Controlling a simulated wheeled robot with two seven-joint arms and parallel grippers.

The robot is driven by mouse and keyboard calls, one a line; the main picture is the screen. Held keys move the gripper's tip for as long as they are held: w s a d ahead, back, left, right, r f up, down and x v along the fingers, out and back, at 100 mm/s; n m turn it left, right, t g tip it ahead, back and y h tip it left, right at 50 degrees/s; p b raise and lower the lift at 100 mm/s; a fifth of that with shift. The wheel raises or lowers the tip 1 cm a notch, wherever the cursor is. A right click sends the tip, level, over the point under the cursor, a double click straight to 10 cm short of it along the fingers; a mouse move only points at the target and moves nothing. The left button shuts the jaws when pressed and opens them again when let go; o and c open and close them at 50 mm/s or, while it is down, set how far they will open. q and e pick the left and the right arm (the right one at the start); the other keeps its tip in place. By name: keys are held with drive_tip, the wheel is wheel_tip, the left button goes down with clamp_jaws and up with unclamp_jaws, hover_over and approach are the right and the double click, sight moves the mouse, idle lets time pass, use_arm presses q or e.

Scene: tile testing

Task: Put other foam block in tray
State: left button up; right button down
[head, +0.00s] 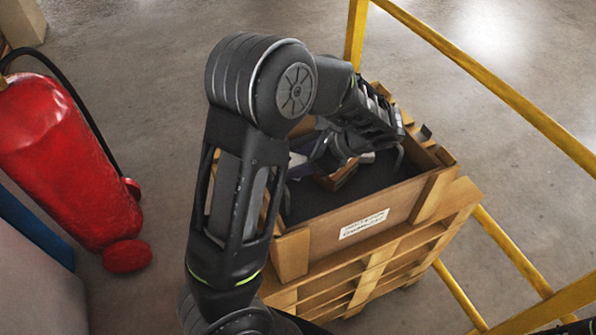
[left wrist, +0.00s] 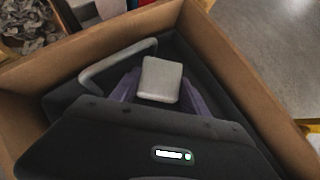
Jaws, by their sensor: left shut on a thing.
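My left gripper (head: 345,150) reaches down into a wooden crate with a dark floor. In the left wrist view its black body fills the bottom. A pale grey block (left wrist: 159,80), which looks like a foam block, shows just beyond that body, and the gripper is shut on it. A purple piece (left wrist: 121,88) shows around and below the block; I cannot tell if it is the tray. The purple piece also shows in the head view (head: 313,146), partly hidden by my gripper. The fingertips are largely hidden. My right gripper does not show.
The wooden crate (head: 405,205) with a white label sits on stacked pallets (head: 375,275). Its walls stand close around my left gripper. Yellow rails (head: 500,95) run at the right and behind. A red extinguisher (head: 65,165) stands at the left. Grey floor lies around.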

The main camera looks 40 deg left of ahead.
use_arm(q)
drive_tip(key=shift+f, duration=1.9)
drive_tip(key=o, duration=1.3)
drive_tip(key=shift+f, duration=0.1)
drive_tip(key=v, duration=0.6)
drive_tip(key=shift+w+d+r, duration=0.1)
drive_tip(key=shift+r, duration=0.15)
drive_tip(key=p+v, duration=0.2)
drive_tip(key=v, duration=0.2)
drive_tip(key=shift+d+r+p, duration=0.15)
drive_tip(key=shift+r+p, duration=0.15)
drive_tip(key=shift+r, duration=0.1)
drive_tip(key=shift+w+d+r, duration=0.15)
drive_tip(key=shift+d+r, duration=0.05)
drive_tip(key=shift+d, duration=0.2)
